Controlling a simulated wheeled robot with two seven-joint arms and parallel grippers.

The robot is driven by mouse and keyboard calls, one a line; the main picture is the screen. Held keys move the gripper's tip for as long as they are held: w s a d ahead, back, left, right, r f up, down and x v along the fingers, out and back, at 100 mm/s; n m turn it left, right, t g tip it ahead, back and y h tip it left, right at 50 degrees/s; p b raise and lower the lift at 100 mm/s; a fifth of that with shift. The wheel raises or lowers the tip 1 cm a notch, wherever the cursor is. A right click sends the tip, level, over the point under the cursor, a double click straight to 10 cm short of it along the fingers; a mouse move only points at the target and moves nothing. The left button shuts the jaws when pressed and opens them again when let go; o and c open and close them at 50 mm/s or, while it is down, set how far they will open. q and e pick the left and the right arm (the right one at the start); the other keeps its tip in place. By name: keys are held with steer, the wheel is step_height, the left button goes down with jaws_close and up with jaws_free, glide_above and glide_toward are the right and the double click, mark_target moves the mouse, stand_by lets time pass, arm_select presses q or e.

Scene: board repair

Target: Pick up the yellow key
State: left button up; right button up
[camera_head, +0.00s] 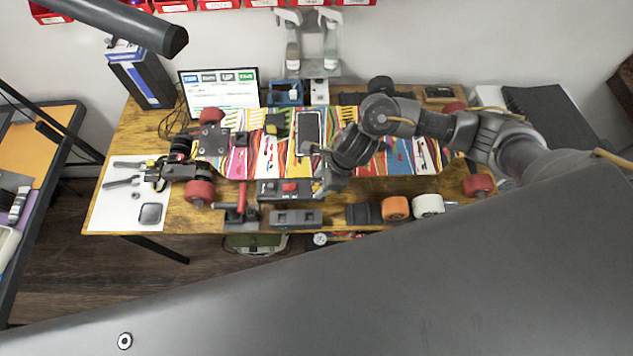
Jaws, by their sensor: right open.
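My right gripper (316,172) reaches in from the right and hangs over the front middle of the striped skateboard deck (372,163). It is open, and I see nothing held in it. I cannot make out the yellow key with certainty. A small yellow spot (150,162) shows beside the dark truck assembly at the left, but it is too small to name. Thin yellow shapes also lie on the deck's left part. The right arm hides part of the deck. My left gripper is not in view.
The wooden workbench (130,130) also holds a screen (220,88), a white sheet with tools (115,208) and a black box with a red part (284,191). An orange wheel (396,207) and a white wheel (429,205) stand at the front edge. Red bins line the wall.

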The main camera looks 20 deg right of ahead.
steer(key=shift+c, duration=0.5)
jaws_close()
steer(key=shift+w+r+b, duration=0.1)
steer(key=shift+r+b, duration=0.5)
steer(key=shift+r, duration=0.05)
steer(key=s+a+r, duration=0.7)
steer(key=s+r, duration=0.4)
steer(key=s, duration=0.1)
steer(key=shift+s+r, duration=0.2)
steer(key=shift+r, duration=0.1)
